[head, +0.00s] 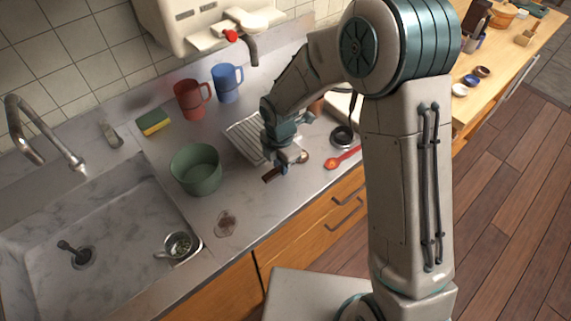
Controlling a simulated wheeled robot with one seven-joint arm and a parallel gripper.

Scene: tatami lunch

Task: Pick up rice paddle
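My gripper (284,168) points down at the counter's front part, just over a dark brown, handle-like utensil (271,176). A small rounded brown end (304,158) shows on the gripper's right and may belong to the same utensil, whose middle is hidden. I cannot tell whether the fingers touch it or are closed on it. A red utensil with an orange-centred head (343,159) lies to the right, apart from the gripper. Neither is clearly recognisable as the rice paddle at this size.
A green bowl (196,170) stands left of the gripper, and a white rack (246,137) lies behind it. Red (190,100) and blue (227,84) mugs stand further back. A dark round item (343,137) is at right. The sink (90,230) is at left.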

